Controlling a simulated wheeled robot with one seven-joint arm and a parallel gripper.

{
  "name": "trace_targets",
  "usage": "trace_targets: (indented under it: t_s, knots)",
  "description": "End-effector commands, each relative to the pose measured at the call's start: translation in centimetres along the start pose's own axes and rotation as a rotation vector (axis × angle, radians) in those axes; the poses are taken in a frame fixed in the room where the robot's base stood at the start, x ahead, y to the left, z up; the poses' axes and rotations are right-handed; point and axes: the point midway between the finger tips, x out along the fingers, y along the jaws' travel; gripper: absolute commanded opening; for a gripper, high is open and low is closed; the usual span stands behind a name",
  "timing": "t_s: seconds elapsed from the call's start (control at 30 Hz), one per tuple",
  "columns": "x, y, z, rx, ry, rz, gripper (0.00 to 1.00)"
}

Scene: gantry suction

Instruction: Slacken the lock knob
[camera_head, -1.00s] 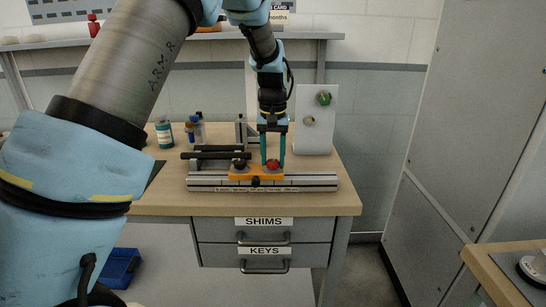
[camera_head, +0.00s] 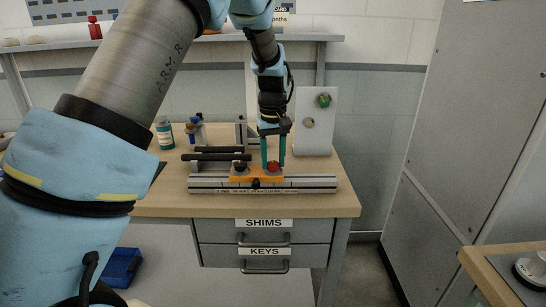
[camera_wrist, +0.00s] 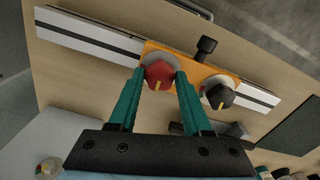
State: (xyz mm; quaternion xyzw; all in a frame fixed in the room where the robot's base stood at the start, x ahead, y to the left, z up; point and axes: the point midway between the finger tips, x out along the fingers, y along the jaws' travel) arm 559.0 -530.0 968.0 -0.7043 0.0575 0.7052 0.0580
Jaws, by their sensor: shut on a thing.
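A red knob (camera_head: 273,167) with a yellow mark stands on an orange carriage (camera_head: 241,177) on a silver rail (camera_head: 312,184). My gripper (camera_head: 273,160) points down at it, with one teal finger on each side. In the wrist view, the fingertips of my gripper (camera_wrist: 160,74) are shut on the red knob (camera_wrist: 159,73). A black knob (camera_wrist: 219,95) with a yellow mark sits beside it on the orange carriage. A small black knob (camera_head: 255,183) sticks out of the carriage's front. No label shows which one is the lock knob.
A white upright panel (camera_head: 315,130) with a green knob stands behind at the right. Bottles (camera_head: 164,133) stand at the back left. The bench's right front corner is clear.

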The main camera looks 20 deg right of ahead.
Motion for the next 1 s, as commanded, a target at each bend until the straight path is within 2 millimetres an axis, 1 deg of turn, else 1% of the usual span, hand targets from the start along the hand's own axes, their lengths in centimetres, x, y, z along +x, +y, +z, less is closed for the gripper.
trace_targets:
  t_s: [0.2,0.4,0.9,0.93,1.0]
  knots:
    - [-0.16,0.03,-0.11,-0.12,0.003,0.001,0.0]
    - [-0.14,0.0,-0.16,-0.184,0.004,0.001,0.0]
    - [-0.11,0.01,-0.19,-0.205,0.005,0.002,0.0]
    - [-0.11,0.01,-0.19,-0.204,0.005,0.002,0.51]
    - [-0.1,0.01,-0.16,-0.204,0.004,0.002,0.59]
